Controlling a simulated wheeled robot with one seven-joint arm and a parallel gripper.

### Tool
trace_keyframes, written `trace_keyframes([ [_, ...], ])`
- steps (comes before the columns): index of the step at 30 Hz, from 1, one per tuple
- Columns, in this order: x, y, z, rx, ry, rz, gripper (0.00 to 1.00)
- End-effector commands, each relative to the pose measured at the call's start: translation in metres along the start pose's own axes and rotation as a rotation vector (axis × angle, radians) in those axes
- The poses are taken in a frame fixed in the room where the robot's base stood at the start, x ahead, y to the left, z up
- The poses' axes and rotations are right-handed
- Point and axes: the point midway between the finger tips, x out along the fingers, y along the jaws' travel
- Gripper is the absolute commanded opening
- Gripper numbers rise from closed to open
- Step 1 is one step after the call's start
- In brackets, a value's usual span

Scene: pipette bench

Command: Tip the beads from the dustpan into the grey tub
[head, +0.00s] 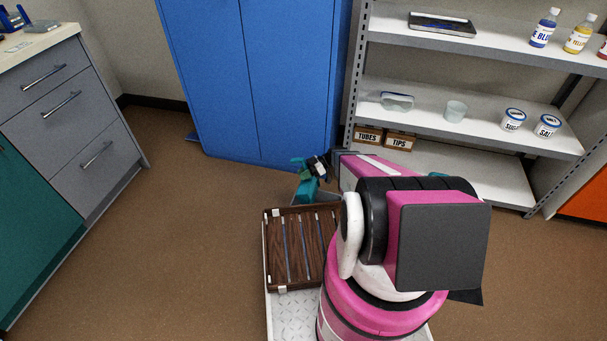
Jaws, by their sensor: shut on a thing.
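My gripper (317,167) is at the end of my pink arm, low in front of the blue cabinet and above the far edge of the wooden rack. It is shut on a small teal thing, which looks like the dustpan (307,189). Part of it sticks out below the gripper, with a grey piece beside it that I cannot make out. The view is too small to tell its tilt or to show any beads. I cannot pick out the grey tub; my arm hides part of the floor and lower shelf.
A brown slatted wooden rack (307,250) sits on my white deck. A blue cabinet (240,80) stands behind. A metal shelf unit (470,95) at right holds bottles, jars and boxes. Grey drawers (75,110) stand at left. The brown floor between is clear.

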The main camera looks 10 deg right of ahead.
Motion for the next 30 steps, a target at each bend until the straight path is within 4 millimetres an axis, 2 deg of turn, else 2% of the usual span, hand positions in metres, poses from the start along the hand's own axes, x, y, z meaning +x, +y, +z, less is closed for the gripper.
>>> trace_keyframes([
  [4,-0.001,-0.001,-0.003,0.009,-0.015,-0.002,0.00],
  [7,-0.003,-0.005,-0.012,0.056,-0.090,-0.006,0.00],
  [30,-0.035,-0.018,-0.089,0.616,-0.923,-0.052,0.00],
])
